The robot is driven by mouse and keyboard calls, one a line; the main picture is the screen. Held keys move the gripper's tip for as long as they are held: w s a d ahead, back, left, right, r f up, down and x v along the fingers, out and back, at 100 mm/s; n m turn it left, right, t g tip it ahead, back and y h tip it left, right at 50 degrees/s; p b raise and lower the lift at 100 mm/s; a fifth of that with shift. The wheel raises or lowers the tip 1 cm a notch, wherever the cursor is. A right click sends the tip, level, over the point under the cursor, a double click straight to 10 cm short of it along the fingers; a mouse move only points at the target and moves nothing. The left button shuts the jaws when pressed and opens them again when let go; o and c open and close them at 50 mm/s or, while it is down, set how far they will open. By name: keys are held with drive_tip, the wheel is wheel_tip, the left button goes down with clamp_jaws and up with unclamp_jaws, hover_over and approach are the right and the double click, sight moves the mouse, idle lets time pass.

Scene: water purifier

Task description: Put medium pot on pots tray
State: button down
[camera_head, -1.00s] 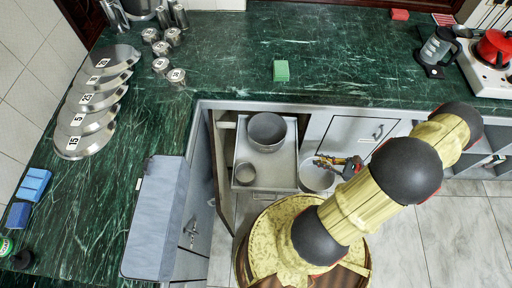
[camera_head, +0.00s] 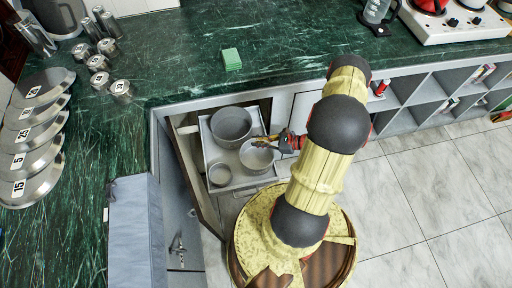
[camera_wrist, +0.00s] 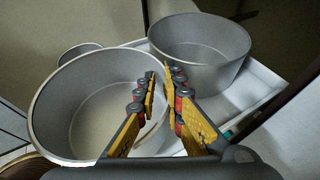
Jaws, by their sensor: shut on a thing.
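The medium pot (camera_head: 257,160) is a grey metal pot; it fills the left of the wrist view (camera_wrist: 85,115). My gripper (camera_head: 264,141) is shut on its right rim, with yellow fingers on either side of the wall in the wrist view (camera_wrist: 164,85). The pot is over the right part of the pots tray (camera_head: 207,145), a pale pull-out tray under the counter. I cannot tell whether its base touches the tray. The large pot (camera_head: 231,123) stands at the back of the tray. The small pot (camera_head: 220,175) stands at the front left.
The green marble counter (camera_head: 180,80) overhangs behind the tray. An open grey cabinet door (camera_head: 135,225) stands to the left. A green sponge (camera_head: 232,59) lies on the counter. Shelf compartments (camera_head: 430,92) are to the right, above clear tiled floor (camera_head: 420,190).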

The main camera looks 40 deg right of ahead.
sight(257, 157)
drive_tip(key=shift+w+a+f, duration=0.15)
drive_tip(key=shift+w+f, duration=0.2)
drive_tip(key=shift+f, duration=0.15)
wheel_tip(257, 157, down, 3)
drive_tip(key=b, duration=0.2)
drive_tip(key=shift+w+f+b, duration=0.1)
drive_tip(key=shift+f+b, duration=0.05)
drive_tip(key=shift+b, duration=0.25)
drive_tip(key=c, duration=2.4)
unclamp_jaws()
drive_tip(key=o, duration=0.5)
